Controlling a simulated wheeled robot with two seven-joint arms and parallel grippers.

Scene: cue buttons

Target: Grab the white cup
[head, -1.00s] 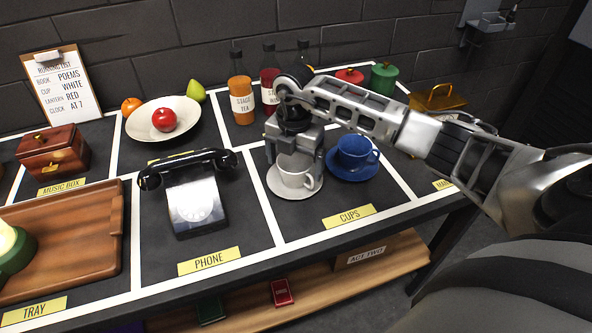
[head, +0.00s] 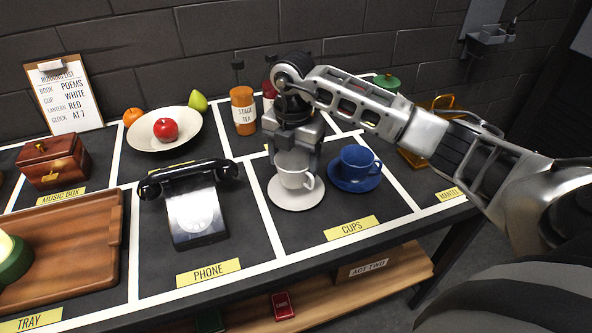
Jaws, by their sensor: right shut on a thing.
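The white cup (head: 292,173) is upright, just above or on its white saucer (head: 297,202) in the cups section; I cannot tell if a gap separates them. My right gripper (head: 297,150) points down over the cup and is shut on its upper part, hiding some of the rim. The cup's handle faces right. A blue cup (head: 356,163) on a blue saucer (head: 352,184) stands close to the right. My left gripper is not in view.
A black phone (head: 193,205) is left of the saucer. Bottles, including an orange one (head: 243,112), stand behind the gripper. A fruit plate (head: 185,139) is at the back. A wooden tray (head: 108,235) lies at left. The table edge is in front.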

